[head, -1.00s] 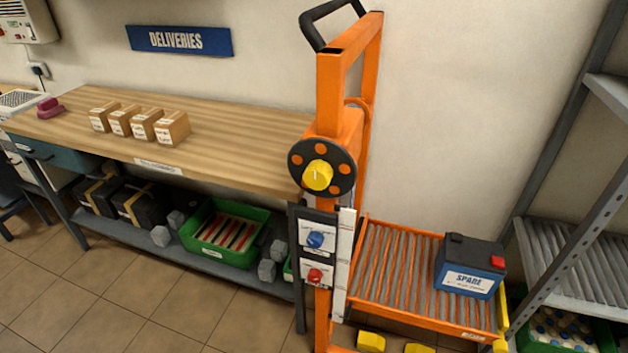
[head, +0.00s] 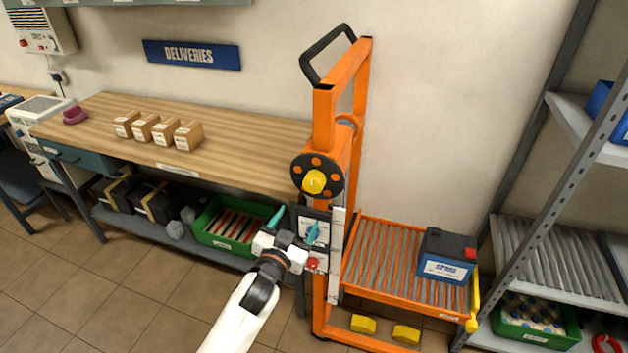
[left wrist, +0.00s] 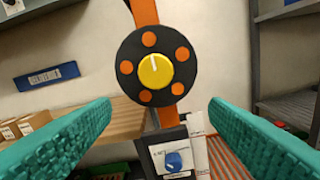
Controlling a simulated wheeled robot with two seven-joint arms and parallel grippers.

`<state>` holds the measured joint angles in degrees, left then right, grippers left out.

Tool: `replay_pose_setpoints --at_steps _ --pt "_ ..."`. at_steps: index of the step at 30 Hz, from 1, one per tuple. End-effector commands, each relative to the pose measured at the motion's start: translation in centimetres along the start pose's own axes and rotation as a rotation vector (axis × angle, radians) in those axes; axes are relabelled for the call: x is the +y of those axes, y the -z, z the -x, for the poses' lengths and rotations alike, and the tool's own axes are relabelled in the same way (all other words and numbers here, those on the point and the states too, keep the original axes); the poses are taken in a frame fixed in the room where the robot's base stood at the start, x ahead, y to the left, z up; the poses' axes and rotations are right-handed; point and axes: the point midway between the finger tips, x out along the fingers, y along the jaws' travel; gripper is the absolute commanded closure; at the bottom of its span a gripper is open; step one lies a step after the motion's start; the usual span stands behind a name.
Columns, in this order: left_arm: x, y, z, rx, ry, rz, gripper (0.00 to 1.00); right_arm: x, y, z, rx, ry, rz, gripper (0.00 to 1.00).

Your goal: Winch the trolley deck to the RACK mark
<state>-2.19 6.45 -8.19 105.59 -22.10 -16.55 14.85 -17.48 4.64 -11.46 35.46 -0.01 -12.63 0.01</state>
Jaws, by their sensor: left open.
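The orange trolley (head: 324,130) stands against the wall. Its winch is a black disc with orange spots and a yellow centre knob (head: 314,182); the knob also shows in the left wrist view (left wrist: 155,71), with a white line pointing up. A blue knob (left wrist: 174,161) sits on a panel below it, and a red knob (head: 313,264) lower still. The roller deck (head: 385,250) is low on the trolley and carries a blue SPARE battery (head: 446,256). My left gripper (head: 296,222) is open and empty, below and in front of the winch disc, with the knob between its teal fingers in the wrist view. No RACK mark is legible.
A wooden bench (head: 230,150) with several small boxes is left of the trolley. A metal shelf rack (head: 545,200) stands to the right. Yellow blocks (head: 363,324) lie at the trolley's base. The tiled floor (head: 130,290) in front is clear.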

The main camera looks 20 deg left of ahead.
Motion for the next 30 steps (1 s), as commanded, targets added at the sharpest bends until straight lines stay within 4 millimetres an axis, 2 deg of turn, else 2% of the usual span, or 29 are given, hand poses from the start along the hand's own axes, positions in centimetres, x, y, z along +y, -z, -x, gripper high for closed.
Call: replay_pose_setpoints --at_steps 1,4,8,15,21,25,30 --pt "0.4 -1.5 0.0 -0.023 -0.006 -0.001 0.3 0.0 -0.1 0.3 -0.001 0.0 0.0 0.64" --pt "0.6 -2.4 -0.4 -0.04 -0.012 -0.002 0.3 0.0 -0.2 0.4 -0.002 0.0 0.0 0.64" --pt "0.6 -2.5 -1.9 -0.041 -0.012 -0.003 0.3 -0.1 -0.5 0.7 -0.006 0.001 0.0 0.64" --pt "0.6 -2.7 -6.8 -0.039 -0.011 -0.001 0.3 -0.2 -1.0 1.5 -0.011 0.002 0.0 0.64" --pt "0.7 -2.6 -10.1 -0.037 -0.011 0.0 0.3 -0.2 -0.9 1.8 -0.011 0.002 0.0 0.64" --pt "0.7 -2.6 -11.3 -0.038 -0.011 -0.001 0.3 -0.1 -0.8 1.9 -0.009 0.001 0.0 0.64" --pt "0.6 -2.6 -11.9 -0.037 -0.01 -0.001 0.3 -0.1 -0.7 1.9 -0.008 0.001 0.0 0.64"
